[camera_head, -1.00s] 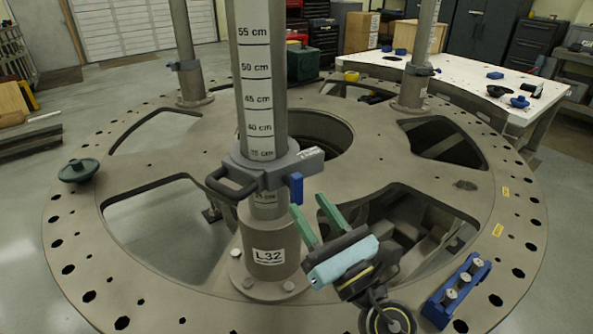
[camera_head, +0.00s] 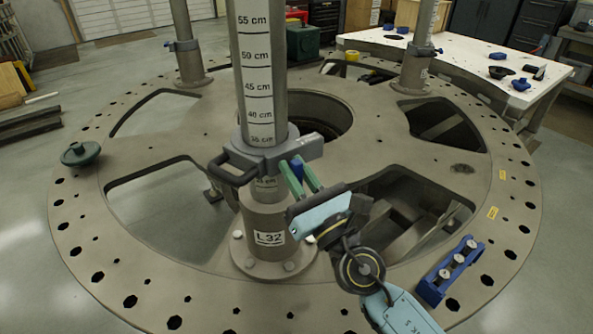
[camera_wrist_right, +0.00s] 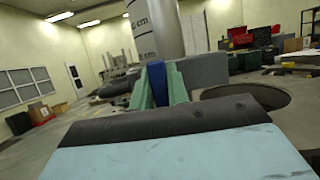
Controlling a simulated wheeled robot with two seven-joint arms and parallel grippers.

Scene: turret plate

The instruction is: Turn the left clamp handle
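A grey clamp (camera_head: 258,156) with a dark loop grip sits around the front post (camera_head: 258,60), which carries a cm scale and stands on a base labelled L32. The small blue clamp handle (camera_head: 297,168) hangs at the clamp's right side. My right gripper (camera_head: 294,167) has its two green fingers on either side of this handle. In the right wrist view the blue handle (camera_wrist_right: 157,82) fills the gap between the fingers, so the gripper appears shut on it. The fingers partly hide the handle. My left gripper is not in view.
The round turret plate (camera_head: 150,262) has large cutouts. Two more clamped posts stand at back left (camera_head: 186,45) and back right (camera_head: 420,50). A green knob (camera_head: 80,153) lies at the left rim, a blue holder (camera_head: 452,270) at the right. A white table (camera_head: 455,62) stands behind.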

